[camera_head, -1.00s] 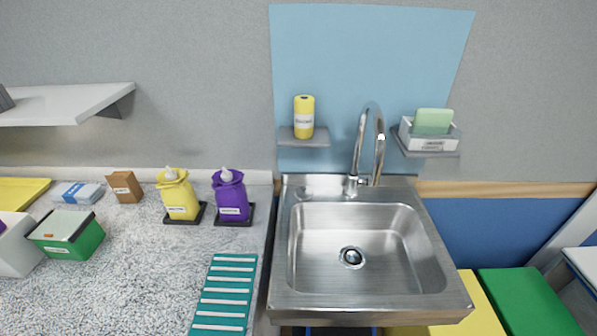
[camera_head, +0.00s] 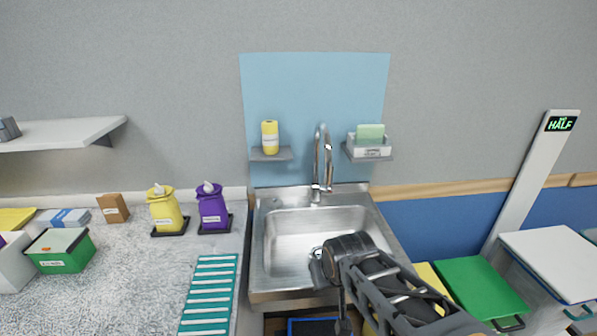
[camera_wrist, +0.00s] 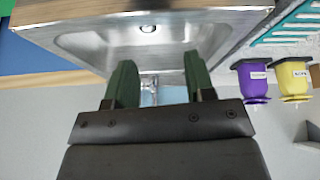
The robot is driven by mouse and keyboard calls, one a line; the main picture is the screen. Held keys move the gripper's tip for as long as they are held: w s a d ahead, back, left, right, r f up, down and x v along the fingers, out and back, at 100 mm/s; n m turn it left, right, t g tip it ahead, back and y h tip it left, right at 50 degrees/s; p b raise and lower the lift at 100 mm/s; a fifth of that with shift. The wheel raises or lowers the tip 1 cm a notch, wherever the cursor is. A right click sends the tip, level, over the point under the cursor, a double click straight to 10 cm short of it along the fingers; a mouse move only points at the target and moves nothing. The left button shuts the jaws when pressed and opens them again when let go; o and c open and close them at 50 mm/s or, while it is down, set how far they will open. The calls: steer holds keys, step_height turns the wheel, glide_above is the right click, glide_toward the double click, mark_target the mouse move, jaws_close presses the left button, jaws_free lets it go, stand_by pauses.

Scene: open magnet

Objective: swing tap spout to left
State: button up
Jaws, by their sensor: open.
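The chrome tap (camera_head: 316,190) stands at the back edge of the steel sink (camera_head: 262,270). Its tall curved spout (camera_head: 328,160) arches up and comes down toward the bowl, slightly right of its base. My gripper (camera_wrist: 160,78) shows in the wrist view with two green fingers apart and nothing between them. That view is upside down, and the tap (camera_wrist: 149,92) appears small between and beyond the fingers, apart from them. In the head view my dark arm reaches over the sink's front right, and the fingers cannot be made out there.
A shelf with a yellow bottle (camera_head: 270,137) is left of the spout; a white holder with a green sponge (camera_head: 370,133) is close on its right. Yellow (camera_head: 164,210) and purple (camera_head: 212,208) dispensers stand on the left counter. Space above the bowl's left is clear.

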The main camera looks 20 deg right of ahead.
steer(key=w+d+r+t+h+p, duration=0.2)
steer(key=w+d+r+t+p, duration=0.25)
steer(key=w, duration=0.45)
steer(key=t+y+p, duration=0.1)
steer(key=t+y, duration=0.2)
steer(key=t, duration=0.5)
glide_toward(329, 174)
steer(key=shift+n, duration=0.4)
steer(key=w+p, duration=0.3)
steer(key=w, duration=1)
steer(key=shift+f, duration=0.1)
jaws_close()
